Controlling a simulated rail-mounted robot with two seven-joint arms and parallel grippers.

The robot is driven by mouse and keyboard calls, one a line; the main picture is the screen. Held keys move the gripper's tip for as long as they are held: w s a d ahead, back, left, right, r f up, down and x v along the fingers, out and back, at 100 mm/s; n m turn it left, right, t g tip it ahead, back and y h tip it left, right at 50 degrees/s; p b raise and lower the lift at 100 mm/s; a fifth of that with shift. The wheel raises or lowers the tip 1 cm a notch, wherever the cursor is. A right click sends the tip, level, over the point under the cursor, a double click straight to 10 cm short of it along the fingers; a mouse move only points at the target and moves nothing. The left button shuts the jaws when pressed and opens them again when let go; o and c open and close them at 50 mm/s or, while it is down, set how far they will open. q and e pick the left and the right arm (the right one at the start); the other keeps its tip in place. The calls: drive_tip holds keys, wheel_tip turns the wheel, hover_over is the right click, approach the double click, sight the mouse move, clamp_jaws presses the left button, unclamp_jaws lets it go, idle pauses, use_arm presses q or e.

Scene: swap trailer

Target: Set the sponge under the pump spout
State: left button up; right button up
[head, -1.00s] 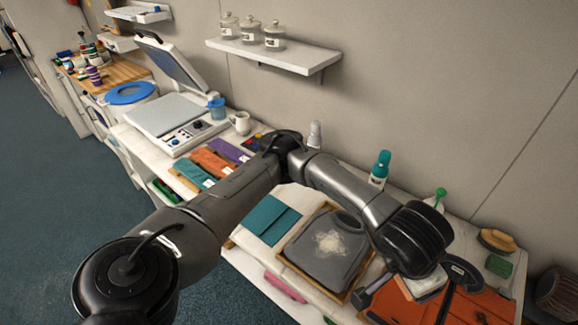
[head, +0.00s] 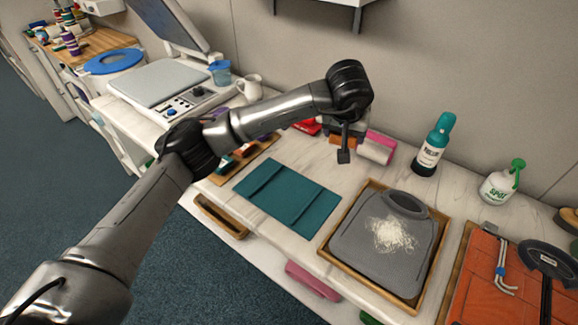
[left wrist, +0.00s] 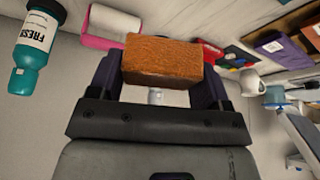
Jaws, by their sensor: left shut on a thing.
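My left gripper (left wrist: 160,85) is shut on an orange-brown block (left wrist: 162,60), which looks like the sponge; its textured face shows between the fingers. In the head view the block (head: 342,140) is mostly hidden behind my wrist and held near the back of the counter. My right gripper is out of view.
A white roll with pink (head: 377,147) lies beside the gripper. A framed board with a grey garment and white powder (head: 395,240) and a teal folded cloth (head: 290,200) lie in front. An orange garment (head: 500,285) with a black tool (head: 552,260) is at right.

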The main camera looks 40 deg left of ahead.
use_arm(q)
drive_tip(key=w+a+f+n+b, duration=0.1)
drive_tip(key=w+a+f+b, duration=0.2)
drive_tip(key=p, duration=0.2)
hover_over(299, 152)
drive_tip(key=s, duration=0.1)
drive_tip(key=f, duration=0.7)
drive_tip(key=shift+s+d+f, duration=0.15)
drive_tip(key=shift+d+f, duration=0.15)
drive_tip(key=shift+f, duration=0.05)
drive_tip(key=shift+f+g, duration=0.3)
drive_tip(key=shift+f, duration=1.75)
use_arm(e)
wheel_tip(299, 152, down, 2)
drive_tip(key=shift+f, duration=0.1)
use_arm(q)
drive_tip(key=shift+f, duration=0.1)
drive_tip(key=o, duration=0.9)
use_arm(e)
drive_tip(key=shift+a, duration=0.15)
